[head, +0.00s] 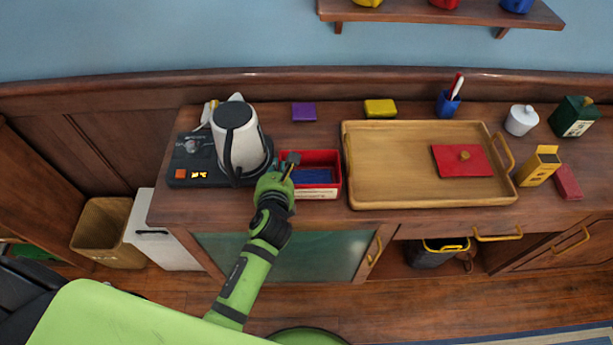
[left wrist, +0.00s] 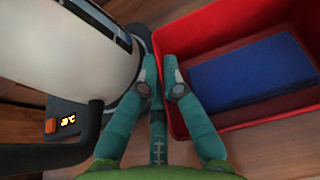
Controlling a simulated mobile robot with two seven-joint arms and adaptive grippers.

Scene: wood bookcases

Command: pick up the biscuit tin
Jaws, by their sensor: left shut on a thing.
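The biscuit tin appears to be the open red box (head: 331,160) with a pale label on its front, standing on the wooden sideboard. A dark blue flat thing (head: 312,176) lies inside it. In the left wrist view the red box (left wrist: 215,30) fills the right side. My left gripper (head: 290,160) is at the box's left wall. In the left wrist view its fingers (left wrist: 160,80) are close together, shut on that wall near the corner. The box looks level; I cannot tell whether it is off the top. My right gripper is not in view.
A white kettle (head: 238,135) stands on a black base (head: 185,175) just left of my gripper; its handle is very near. Purple (head: 304,112) and yellow (head: 380,108) blocks lie behind.

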